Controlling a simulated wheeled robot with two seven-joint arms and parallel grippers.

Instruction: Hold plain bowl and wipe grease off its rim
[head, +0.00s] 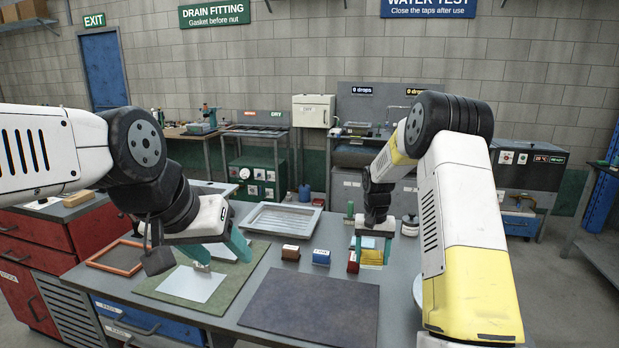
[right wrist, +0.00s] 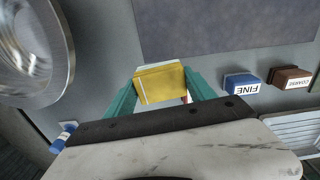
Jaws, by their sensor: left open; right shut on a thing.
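My right gripper (head: 369,252) is shut on a yellow block (right wrist: 160,86) with a pale edge, perhaps a sponge or folded cloth. In the right wrist view it sits between the teal fingers. A round, shiny metal bowl shape (right wrist: 28,48) shows at the upper left of that view, apart from the gripper. I cannot tell whether it is the plain bowl or a fixed basin; my right arm largely hides that area in the head view. No grease can be made out. My left gripper (head: 205,255) is open over the green mat (head: 165,290).
A blue FINE block (head: 321,258) and a brown COARSE block (head: 290,253) stand left of my right gripper. A dark mat (head: 312,308) lies bare in front. A metal tray (head: 280,218) is behind, and an orange frame (head: 117,258) lies at left.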

